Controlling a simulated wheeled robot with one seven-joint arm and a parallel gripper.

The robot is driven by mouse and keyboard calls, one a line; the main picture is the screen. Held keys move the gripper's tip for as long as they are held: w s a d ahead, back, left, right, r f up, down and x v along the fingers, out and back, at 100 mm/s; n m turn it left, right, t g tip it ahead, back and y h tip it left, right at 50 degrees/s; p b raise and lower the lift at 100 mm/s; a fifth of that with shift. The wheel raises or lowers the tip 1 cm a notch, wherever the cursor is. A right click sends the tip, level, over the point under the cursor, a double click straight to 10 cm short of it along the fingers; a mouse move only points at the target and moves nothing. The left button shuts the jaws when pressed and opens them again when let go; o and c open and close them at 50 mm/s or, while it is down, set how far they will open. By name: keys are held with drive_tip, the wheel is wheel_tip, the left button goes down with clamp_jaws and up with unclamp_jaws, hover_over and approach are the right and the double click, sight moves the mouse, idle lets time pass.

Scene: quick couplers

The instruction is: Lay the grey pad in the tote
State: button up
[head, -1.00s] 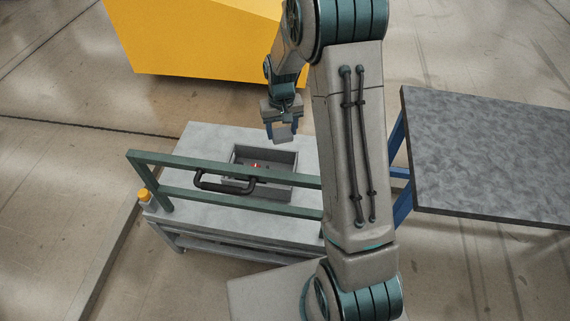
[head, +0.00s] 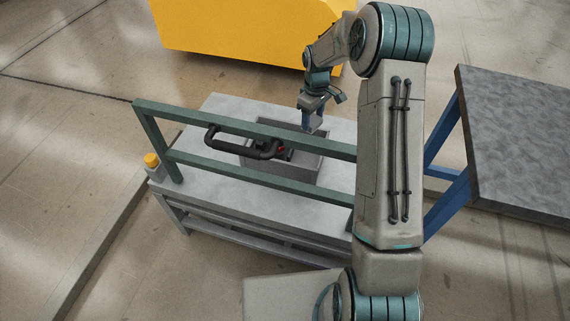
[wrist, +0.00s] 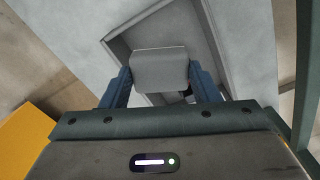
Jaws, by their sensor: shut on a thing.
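The grey pad (wrist: 160,70) is a small block-like piece held between the two blue fingers of my gripper (wrist: 160,80) in the wrist view. The grey tote (head: 302,172) is an open box on the light table, partly behind the green rail in the head view. My gripper (head: 313,122) hangs over the tote's far right part, fingers down. In the head view I cannot make out the pad clearly. In the wrist view the tote's wall (wrist: 122,48) runs past the pad, with its inside partly hidden behind pad and fingers.
A green rail (head: 205,163) with a black handle (head: 240,145) crosses in front of the tote. Small dark and red items (head: 284,152) show inside it.

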wheel_tip(320, 180, down, 18)
drive_tip(key=shift+w+f+b, duration=0.1)
drive_tip(key=shift+f+b, duration=0.15)
drive_tip(key=shift+b, duration=0.75)
drive_tip(key=shift+f, duration=0.25)
drive_tip(key=o, duration=1)
drive_tip(key=shift+c, duration=0.2)
drive_tip(key=shift+r, duration=0.1)
wheel_tip(320, 180, up, 12)
drive_tip(key=p, duration=0.1)
drive_tip(key=shift+r, duration=0.15)
